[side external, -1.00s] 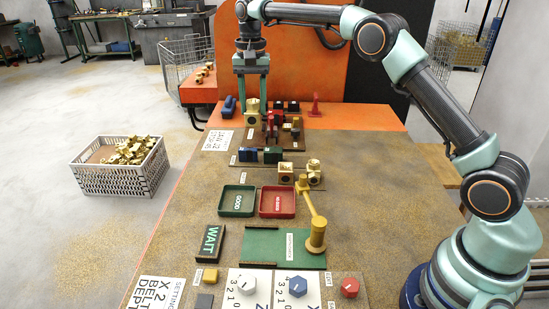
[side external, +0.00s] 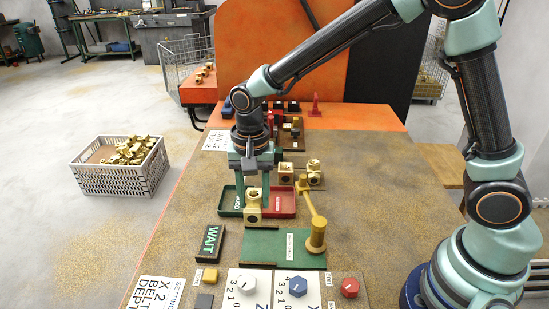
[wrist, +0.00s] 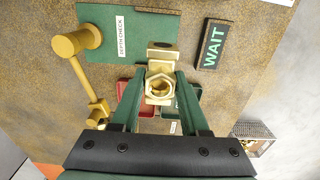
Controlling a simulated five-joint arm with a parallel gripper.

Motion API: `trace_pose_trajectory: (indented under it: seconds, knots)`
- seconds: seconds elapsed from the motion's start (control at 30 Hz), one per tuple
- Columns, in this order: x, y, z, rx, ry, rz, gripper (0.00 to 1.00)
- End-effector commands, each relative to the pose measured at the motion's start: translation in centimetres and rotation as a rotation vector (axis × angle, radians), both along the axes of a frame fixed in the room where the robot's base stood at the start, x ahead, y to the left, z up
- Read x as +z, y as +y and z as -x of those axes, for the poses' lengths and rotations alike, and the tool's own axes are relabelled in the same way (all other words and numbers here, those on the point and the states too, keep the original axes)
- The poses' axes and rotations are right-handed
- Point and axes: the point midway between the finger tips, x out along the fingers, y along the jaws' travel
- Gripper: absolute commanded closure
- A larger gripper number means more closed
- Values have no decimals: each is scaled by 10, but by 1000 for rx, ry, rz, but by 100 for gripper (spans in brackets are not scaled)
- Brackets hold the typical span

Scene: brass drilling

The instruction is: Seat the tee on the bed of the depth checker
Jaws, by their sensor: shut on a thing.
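My gripper (side external: 253,196) points down, shut on a brass tee (side external: 253,208). In the side view the tee hangs in front of the green and red trays, on the near side. In the wrist view the tee (wrist: 160,84) sits between the green fingers, with a round threaded opening facing the camera. The depth checker's green bed (side external: 283,250) lies nearer the camera and to the right of the tee, and is empty. Its brass post and arm (side external: 316,233) stand at the bed's right end. The bed also shows in the wrist view (wrist: 150,22), apart from the tee.
The green tray (side external: 228,212) and red tray (side external: 290,203) lie beneath and behind my gripper. A black WAIT block (side external: 211,243) lies left of the bed. Brass fittings (side external: 314,170) stand behind the brass arm. Dials (side external: 298,287) sit at the front edge.

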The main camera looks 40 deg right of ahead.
Motion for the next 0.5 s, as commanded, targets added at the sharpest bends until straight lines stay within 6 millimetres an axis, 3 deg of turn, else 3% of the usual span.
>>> trace_pose_trajectory:
  seconds: [0.2, 0.5]
  knots:
    - [-8, 5, 22, 1, -3, -1, 100]
    - [-24, 5, 25, 0, 1, 0, 100]
